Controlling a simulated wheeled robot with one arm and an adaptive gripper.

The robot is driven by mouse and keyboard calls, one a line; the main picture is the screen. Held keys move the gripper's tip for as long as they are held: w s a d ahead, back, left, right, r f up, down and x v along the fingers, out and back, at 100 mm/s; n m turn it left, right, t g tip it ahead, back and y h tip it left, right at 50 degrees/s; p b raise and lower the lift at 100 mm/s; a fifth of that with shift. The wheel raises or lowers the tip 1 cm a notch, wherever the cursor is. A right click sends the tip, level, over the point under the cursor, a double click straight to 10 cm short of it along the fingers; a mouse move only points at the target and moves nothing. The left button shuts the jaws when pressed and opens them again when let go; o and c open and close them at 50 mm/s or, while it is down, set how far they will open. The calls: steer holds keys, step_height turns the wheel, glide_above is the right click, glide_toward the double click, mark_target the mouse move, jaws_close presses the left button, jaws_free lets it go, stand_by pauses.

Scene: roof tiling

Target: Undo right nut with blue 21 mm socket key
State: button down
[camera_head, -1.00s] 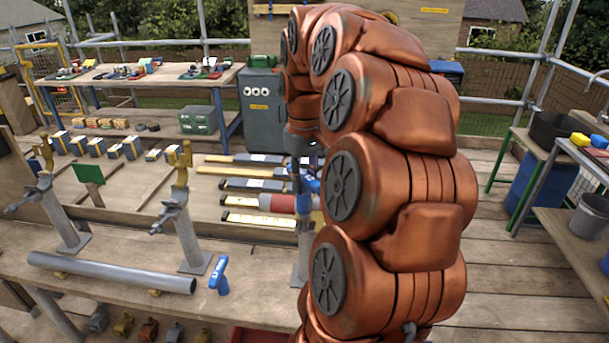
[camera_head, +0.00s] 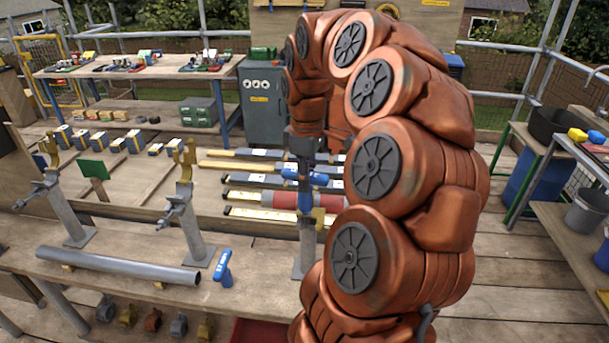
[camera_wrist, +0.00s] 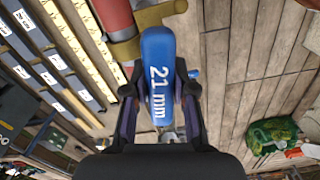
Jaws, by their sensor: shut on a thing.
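My gripper (camera_wrist: 160,110) is shut on the blue socket key (camera_wrist: 158,65), whose handle reads "21 mm" in the wrist view. In the head view the key (camera_head: 304,177) is below my wrist, above the right post (camera_head: 308,245). A brass-coloured coupler (camera_head: 318,216) sits at the top of that post, partly hidden by my arm. It also shows in the wrist view (camera_wrist: 155,14), just beyond the key. The right nut cannot be made out, nor whether the key touches it.
Two more posts with yellow couplers (camera_head: 185,158) (camera_head: 48,148) stand to the left. A grey tube (camera_head: 115,265) lies on the bench (camera_head: 130,300). A green card (camera_head: 93,169) stands between the left posts.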

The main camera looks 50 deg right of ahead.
steer(key=n+p, duration=0.1)
steer(key=n, duration=0.1)
steer(key=f+n, duration=0.1)
steer(key=n, duration=0.2)
steer(key=shift+s+a+f+p, duration=0.15)
steer(key=shift+a+f+p, duration=0.05)
steer(key=shift+p, duration=0.15)
steer(key=shift+f+b, duration=0.1)
steer(key=shift+b, duration=0.4)
stand_by(0.3)
steer(key=shift+d+r+p, duration=0.3)
steer(key=shift+r, duration=0.3)
steer(key=shift+w+d+r+p, duration=0.15)
steer(key=shift+r+p, duration=0.45)
steer(key=shift+r, duration=0.95)
steer(key=shift+w+a+r+p, duration=0.15)
steer(key=shift+r+p, duration=0.4)
steer(key=shift+r, duration=1)
steer(key=shift+f, duration=0.1)
